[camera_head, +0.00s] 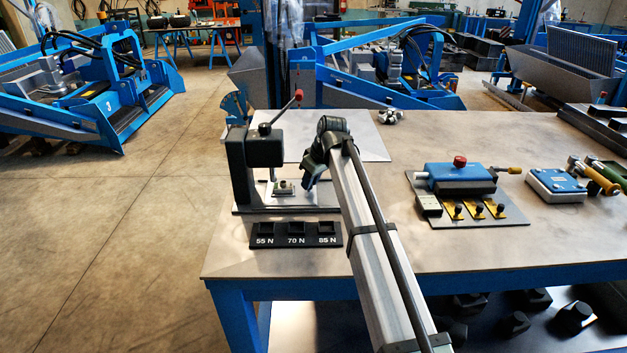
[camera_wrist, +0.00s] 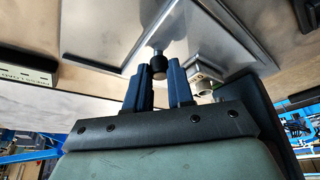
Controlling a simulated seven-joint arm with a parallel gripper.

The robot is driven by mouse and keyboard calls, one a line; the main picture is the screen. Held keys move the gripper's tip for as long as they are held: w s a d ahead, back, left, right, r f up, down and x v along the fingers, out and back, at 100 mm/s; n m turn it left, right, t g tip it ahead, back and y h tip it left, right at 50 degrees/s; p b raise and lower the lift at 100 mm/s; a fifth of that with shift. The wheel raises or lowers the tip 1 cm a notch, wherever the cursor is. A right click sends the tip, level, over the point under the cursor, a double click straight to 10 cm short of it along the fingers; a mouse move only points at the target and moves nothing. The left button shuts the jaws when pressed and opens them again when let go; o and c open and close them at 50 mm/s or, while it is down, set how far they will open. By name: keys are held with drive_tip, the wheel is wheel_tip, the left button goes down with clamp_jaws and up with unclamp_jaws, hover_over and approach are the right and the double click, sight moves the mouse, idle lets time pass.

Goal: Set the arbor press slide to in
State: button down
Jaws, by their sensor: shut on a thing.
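The black arbor press (camera_head: 238,165) stands at the left of the table, with a lever ending in a red knob (camera_head: 298,95). Its light metal slide plate (camera_head: 262,188) lies at the base and carries a small fixture (camera_head: 284,188). In the wrist view the metal slide (camera_wrist: 100,35) has a rod with a dark round knob (camera_wrist: 158,66). My gripper (camera_wrist: 160,80) has its blue fingers on both sides of that knob and is shut on it. In the head view my gripper (camera_head: 310,172) is just right of the press, and its fingertips are hard to make out.
A black block (camera_head: 296,235) marked 55 N, 70 N and 85 N lies in front of the press. A blue device (camera_head: 460,173) on a grey plate and a blue-white box (camera_head: 555,184) stand to the right.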

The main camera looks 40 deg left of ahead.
sight(296, 189)
drive_tip(key=shift+s+a, duration=1.15)
drive_tip(key=shift+a, duration=0.05)
drive_tip(key=c, duration=1)
unclamp_jaws()
drive_tip(key=v, duration=1.4)
drive_tip(key=shift+f, duration=0.1)
drive_tip(key=shift+d, duration=0.1)
